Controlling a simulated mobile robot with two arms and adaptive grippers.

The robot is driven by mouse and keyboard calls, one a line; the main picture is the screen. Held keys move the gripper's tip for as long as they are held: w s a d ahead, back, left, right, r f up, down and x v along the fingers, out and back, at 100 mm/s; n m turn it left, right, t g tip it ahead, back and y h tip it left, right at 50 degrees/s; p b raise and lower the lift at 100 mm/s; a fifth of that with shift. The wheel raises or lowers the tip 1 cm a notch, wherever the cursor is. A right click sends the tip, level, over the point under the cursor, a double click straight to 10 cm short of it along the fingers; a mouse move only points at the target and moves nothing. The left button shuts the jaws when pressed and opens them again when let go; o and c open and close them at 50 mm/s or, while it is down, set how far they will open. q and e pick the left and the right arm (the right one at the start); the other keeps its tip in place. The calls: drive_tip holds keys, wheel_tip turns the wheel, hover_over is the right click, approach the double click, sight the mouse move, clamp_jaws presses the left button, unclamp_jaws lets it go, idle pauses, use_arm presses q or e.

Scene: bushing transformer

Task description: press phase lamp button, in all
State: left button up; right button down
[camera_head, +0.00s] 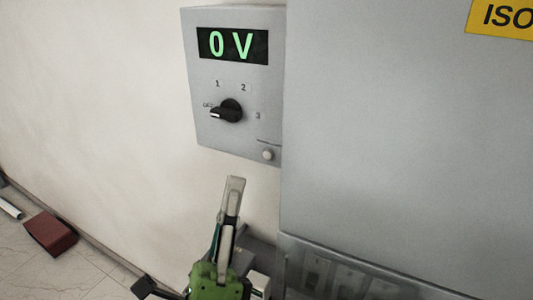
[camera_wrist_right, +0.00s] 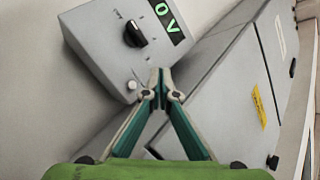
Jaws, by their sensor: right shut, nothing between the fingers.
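A grey control box (camera_head: 238,130) hangs on the wall and its display (camera_head: 233,45) reads "0 V" in green. Below the display is a black rotary knob (camera_head: 227,111), its pointer toward the "OFF" mark, with marks 1, 2 and 3 around it. A small round pale button (camera_head: 268,155) sits at the box's lower right corner; it also shows in the right wrist view (camera_wrist_right: 132,85). My right gripper (camera_head: 235,183) is shut and empty, below and left of the button, apart from it in the head view. In the right wrist view its fingertips (camera_wrist_right: 160,75) appear just beside the button. My left gripper is not in view.
A large grey cabinet (camera_head: 410,130) with a yellow label (camera_head: 502,17) stands right of the box. A dark red block (camera_head: 50,233) and a white bar (camera_head: 10,208) lie on the floor at left. The wall left of the box is bare.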

sight(268, 154)
drive_tip(key=w+d, duration=0.3)
drive_tip(key=w, duration=0.2)
drive_tip(key=shift+w+d, duration=0.2)
drive_tip(key=shift+w, duration=0.15)
drive_tip(key=shift+f, duration=0.1)
idle(1.1)
drive_tip(key=shift+w+d, duration=0.2)
drive_tip(key=shift+w, duration=0.15)
idle(0.4)
drive_tip(key=shift+w+d+r, duration=0.15)
drive_tip(key=shift+w+r, duration=0.05)
drive_tip(key=shift+w, duration=0.1)
idle(1.1)
drive_tip(key=shift+f, duration=0.15)
drive_tip(key=shift+s+f+b, duration=0.2)
drive_tip(key=shift+b, duration=0.1)
drive_tip(key=shift+s, duration=0.15)
